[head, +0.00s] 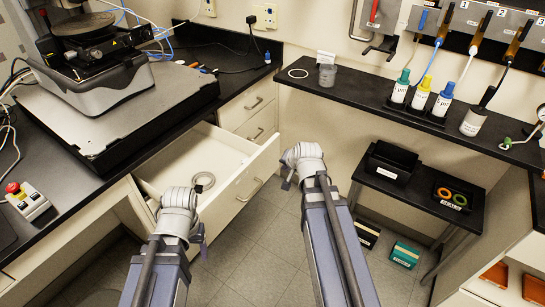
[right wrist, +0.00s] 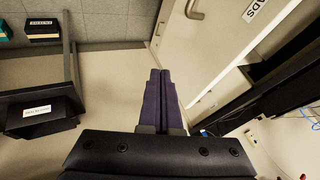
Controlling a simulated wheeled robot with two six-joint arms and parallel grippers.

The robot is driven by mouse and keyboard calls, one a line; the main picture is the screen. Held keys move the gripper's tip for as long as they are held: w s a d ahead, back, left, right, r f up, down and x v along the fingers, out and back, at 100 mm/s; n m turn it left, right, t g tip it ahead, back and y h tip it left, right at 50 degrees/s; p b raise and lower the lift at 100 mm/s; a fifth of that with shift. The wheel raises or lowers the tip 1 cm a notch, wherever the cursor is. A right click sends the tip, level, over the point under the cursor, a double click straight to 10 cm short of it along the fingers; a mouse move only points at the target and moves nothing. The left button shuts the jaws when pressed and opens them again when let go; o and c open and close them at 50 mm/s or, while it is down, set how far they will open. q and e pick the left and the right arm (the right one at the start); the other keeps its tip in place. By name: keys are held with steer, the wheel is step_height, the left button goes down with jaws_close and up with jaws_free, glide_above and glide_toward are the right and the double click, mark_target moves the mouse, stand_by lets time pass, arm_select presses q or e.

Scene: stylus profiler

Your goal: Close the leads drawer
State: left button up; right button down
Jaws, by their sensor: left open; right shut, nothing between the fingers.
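The leads drawer (head: 237,188) stands pulled out from under the left bench in the head view, with a grey coil of cable (head: 204,181) inside. Its pale front has a metal handle (head: 249,190). In the right wrist view, the front (right wrist: 222,45) shows with a label partly cut off, ending in "DS". My right gripper (head: 287,183) is shut and empty, just off the right end of the drawer front, with no clear contact. Its purple fingers (right wrist: 160,76) lie together in the wrist view. My left gripper (head: 203,243) is open, near the drawer's front-left corner, partly hidden by its wrist.
Two closed drawers (head: 255,108) are beyond the open one. The left bench (head: 190,120) carries an instrument on a dark slab. A low black table (head: 405,190) with bins stands at right, below a shelf (head: 350,108) with bottles. Floor between is clear.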

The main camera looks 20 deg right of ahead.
steer(key=b, duration=0.8)
glide_toward(268, 168)
step_height(268, 168, down, 4)
steer(key=d, duration=0.3)
steer(key=shift+w+a, duration=1.25)
steer(key=shift+w, duration=0.2)
steer(key=shift+w, duration=0.1)
steer(key=w+a, duration=0.5)
steer(key=w, duration=0.2)
steer(key=w+a, duration=0.6)
steer(key=w, duration=0.2)
steer(key=w+a, duration=0.5)
steer(key=w, duration=0.2)
steer(key=shift+w+a, duration=0.25)
steer(key=shift+s+d, duration=0.1)
